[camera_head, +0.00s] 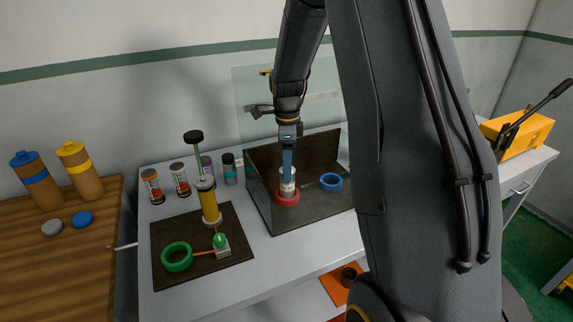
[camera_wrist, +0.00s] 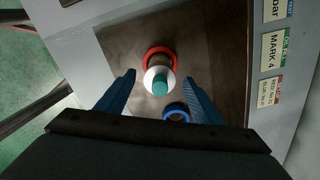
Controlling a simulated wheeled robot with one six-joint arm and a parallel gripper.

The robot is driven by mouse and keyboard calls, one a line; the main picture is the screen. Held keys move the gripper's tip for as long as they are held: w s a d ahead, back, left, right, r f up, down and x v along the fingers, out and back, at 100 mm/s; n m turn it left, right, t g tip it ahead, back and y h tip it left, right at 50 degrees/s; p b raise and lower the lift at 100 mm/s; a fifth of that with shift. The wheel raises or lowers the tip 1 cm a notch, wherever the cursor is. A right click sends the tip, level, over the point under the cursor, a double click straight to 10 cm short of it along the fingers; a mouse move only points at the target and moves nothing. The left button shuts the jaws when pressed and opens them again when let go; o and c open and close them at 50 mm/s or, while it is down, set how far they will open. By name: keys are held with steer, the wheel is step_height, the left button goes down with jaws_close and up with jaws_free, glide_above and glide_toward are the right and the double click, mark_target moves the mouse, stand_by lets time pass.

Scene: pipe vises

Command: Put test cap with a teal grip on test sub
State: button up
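The test cap, white with a teal grip (camera_wrist: 160,87), stands upright in the wrist view, with a red ring (camera_wrist: 158,58) around the base under it. In the head view, the white body (camera_head: 288,189) stands in the red ring (camera_head: 287,198) on a dark tray (camera_head: 300,217); the teal grip is hidden behind my fingers. My gripper (camera_head: 287,172) points down over it. In the wrist view, my gripper's blue fingers (camera_wrist: 161,80) are apart, on either side of the cap, with a gap at each side. I cannot tell which part is the test sub.
A blue ring (camera_head: 331,182) lies right of the red ring. A dark mat (camera_head: 170,240) at left holds a yellow hand pump (camera_head: 209,205), a green ring (camera_head: 177,257) and a green-topped block (camera_head: 222,249). Several small bottles (camera_head: 181,180) stand behind. The tray has raised dark walls.

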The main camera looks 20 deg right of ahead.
steer(key=shift+r, duration=0.1)
step_height(320, 180, up, 8)
steer(key=b, duration=0.2)
steer(key=shift+b, duration=0.3)
steer(key=shift+f, duration=0.2)
